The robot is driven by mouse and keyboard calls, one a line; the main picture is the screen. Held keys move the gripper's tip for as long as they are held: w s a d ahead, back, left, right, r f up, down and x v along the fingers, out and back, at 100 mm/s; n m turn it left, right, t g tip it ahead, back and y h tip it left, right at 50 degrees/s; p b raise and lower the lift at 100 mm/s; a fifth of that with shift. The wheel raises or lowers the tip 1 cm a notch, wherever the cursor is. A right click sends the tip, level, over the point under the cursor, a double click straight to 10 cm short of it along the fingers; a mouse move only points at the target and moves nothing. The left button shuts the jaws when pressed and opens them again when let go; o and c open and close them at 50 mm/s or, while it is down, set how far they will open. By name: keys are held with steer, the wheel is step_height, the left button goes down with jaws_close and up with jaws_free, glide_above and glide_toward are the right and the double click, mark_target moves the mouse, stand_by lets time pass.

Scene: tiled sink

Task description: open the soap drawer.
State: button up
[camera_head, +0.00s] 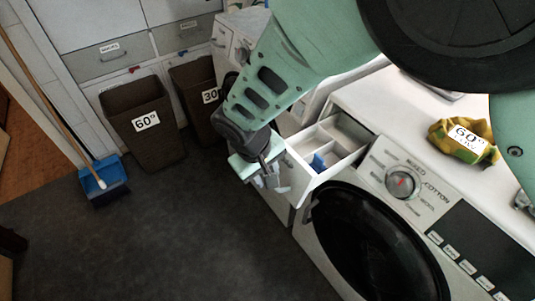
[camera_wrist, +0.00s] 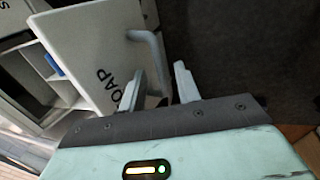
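The white soap drawer (camera_head: 297,177) stands pulled out of the washing machine's upper left front, its compartments showing. In the wrist view its front panel (camera_wrist: 92,45) carries the word SOAP and a grey bar handle (camera_wrist: 157,60). My gripper (camera_head: 268,180) is at the drawer's front. In the wrist view, my gripper (camera_wrist: 160,80) has its two fingers apart, with the handle between or just beyond them and a gap on the right. The handle's lower end is partly hidden behind the left finger. I cannot tell whether either finger touches it.
A blue piece (camera_head: 318,162) sits inside the drawer. The washing machine's round dark door (camera_head: 370,245) is below right, beside the dial (camera_head: 402,182). A yellow-green cloth bundle (camera_head: 460,140) lies on top. Brown baskets (camera_head: 145,125) stand at the back. The floor at left is mostly clear.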

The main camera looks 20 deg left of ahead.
steer(key=b+v, duration=0.3)
steer(key=v, duration=1.4)
steer(key=shift+s+d+r, duration=0.1)
steer(key=shift+s+r, duration=0.05)
steer(key=s+d+m, duration=0.1)
steer(key=s+d, duration=0.2)
steer(key=d, duration=0.6)
steer(key=s+d+f+m+g+y, duration=0.1)
steer(key=s+d, duration=0.3)
steer(key=d, duration=0.6)
steer(key=s+d+g+y, duration=0.1)
steer(key=s+d, duration=0.2)
steer(key=d, duration=0.7)
steer(key=shift+s+m, duration=0.35)
steer(key=shift+m, duration=0.05)
